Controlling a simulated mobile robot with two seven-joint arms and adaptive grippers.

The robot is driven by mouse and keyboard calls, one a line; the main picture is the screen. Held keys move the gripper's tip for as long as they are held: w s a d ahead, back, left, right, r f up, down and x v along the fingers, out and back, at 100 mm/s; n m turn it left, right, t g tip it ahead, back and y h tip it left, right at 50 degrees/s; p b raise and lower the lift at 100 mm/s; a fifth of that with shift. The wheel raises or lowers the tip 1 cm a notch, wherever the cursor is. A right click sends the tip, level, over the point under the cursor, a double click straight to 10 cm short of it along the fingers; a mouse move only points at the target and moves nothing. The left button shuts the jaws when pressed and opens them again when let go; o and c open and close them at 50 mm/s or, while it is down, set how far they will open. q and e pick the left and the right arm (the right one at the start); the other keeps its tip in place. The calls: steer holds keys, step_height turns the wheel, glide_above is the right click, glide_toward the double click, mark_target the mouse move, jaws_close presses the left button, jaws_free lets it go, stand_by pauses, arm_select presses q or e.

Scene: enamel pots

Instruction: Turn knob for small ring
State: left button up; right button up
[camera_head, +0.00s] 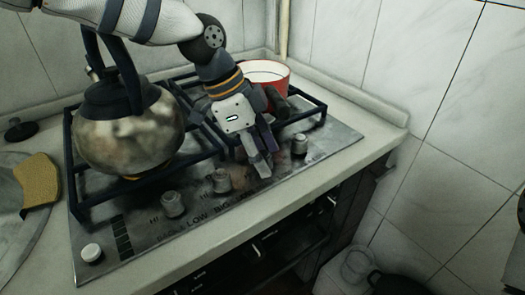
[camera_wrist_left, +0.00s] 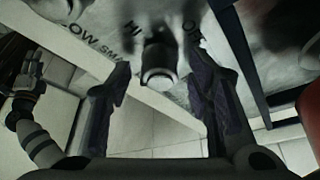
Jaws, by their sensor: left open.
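The small-ring knob (camera_head: 300,144) is a grey metal knob at the right end of the hob's front panel. My left gripper (camera_head: 266,162) is open just left of it in the head view, low over the panel. In the left wrist view the knob (camera_wrist_left: 158,62) shows in the gap between the two dark fingers, with "SMALL", "HI" and "OFF" lettering around it. I see no clear contact; the remaining distance is hard to judge. Part of my right arm (camera_wrist_left: 35,120) shows at the left of the wrist view; its jaw state is unclear.
A worn kettle (camera_head: 128,140) stands on the left burner and a red pot (camera_head: 268,73) on the right one, behind my gripper. Two more metal knobs (camera_head: 173,205) and a white knob (camera_head: 91,253) lie to the left. The counter's right end is clear.

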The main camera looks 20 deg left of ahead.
arm_select(q)
steer(key=c, duration=1.1)
steer(key=shift+s+r+n+t+p, duration=0.15)
steer(key=shift+r+n+t+p, duration=0.4)
steer(key=shift+n+p, duration=0.25)
steer(key=shift+w+f+n, duration=0.2)
steer(key=shift+f+n, duration=0.2)
steer(key=shift+n, duration=0.4)
steer(key=shift+s, duration=0.1)
arm_select(e)
steer(key=shift+w+r+t, duration=0.5)
steer(key=shift+w+r, duration=0.55)
steer(key=shift+w, duration=0.1)
arm_select(q)
steer(key=o, duration=1.1)
steer(key=shift+f, duration=0.1)
steer(key=v, duration=1.2)
steer(key=shift+d, duration=0.15)
